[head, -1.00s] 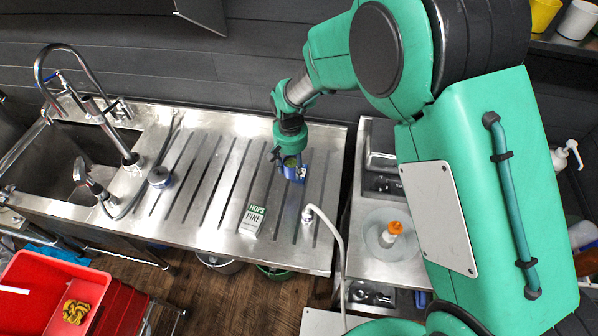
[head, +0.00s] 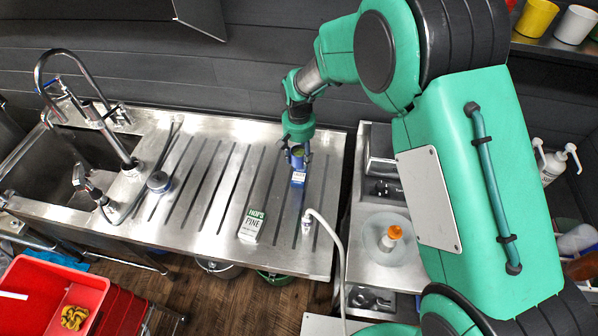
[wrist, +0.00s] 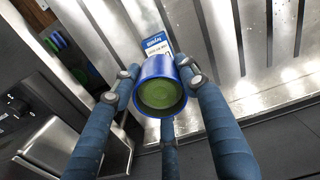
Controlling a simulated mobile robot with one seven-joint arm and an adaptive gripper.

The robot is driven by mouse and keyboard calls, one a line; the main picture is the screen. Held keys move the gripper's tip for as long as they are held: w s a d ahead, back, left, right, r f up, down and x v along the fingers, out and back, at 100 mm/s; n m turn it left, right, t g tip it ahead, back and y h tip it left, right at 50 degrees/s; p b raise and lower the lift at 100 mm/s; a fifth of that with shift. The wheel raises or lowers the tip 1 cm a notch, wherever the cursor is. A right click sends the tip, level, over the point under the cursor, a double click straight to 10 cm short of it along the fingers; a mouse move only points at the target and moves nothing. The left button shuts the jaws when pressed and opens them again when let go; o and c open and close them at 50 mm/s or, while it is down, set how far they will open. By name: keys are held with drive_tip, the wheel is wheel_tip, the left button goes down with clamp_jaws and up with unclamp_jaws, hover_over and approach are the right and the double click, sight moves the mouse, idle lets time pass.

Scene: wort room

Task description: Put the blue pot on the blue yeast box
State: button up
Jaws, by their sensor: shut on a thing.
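The blue pot (head: 297,160), green inside, is held between the fingers of my gripper (head: 299,153). In the wrist view the pot (wrist: 160,72) sits between the dark blue fingers of my gripper (wrist: 158,90), its round green face toward the camera. The blue yeast box (head: 298,179) stands on the ribbed steel drainboard, just below the pot in the head view. In the wrist view the box (wrist: 157,43) shows partly beyond the pot's rim, the rest hidden. I cannot tell whether pot and box touch.
A white and green hops box (head: 251,226) stands on the drainboard (head: 205,215) to the front left. A white hose (head: 325,222) rises at the front right. The sink (head: 60,165) lies left. A bowl with an orange-capped bottle (head: 390,238) is on the right counter.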

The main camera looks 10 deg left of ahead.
sight(299, 148)
drive_tip(key=shift+f, duration=2)
drive_tip(key=shift+f+b, duration=0.4)
drive_tip(key=shift+f, duration=1.45)
drive_tip(key=shift+f, duration=0.15)
drive_tip(key=o, duration=1.2)
drive_tip(key=shift+o, duration=0.2)
wheel_tip(299, 148, up, 12)
drive_tip(key=shift+r+p, duration=0.15)
drive_tip(key=shift+p, duration=0.55)
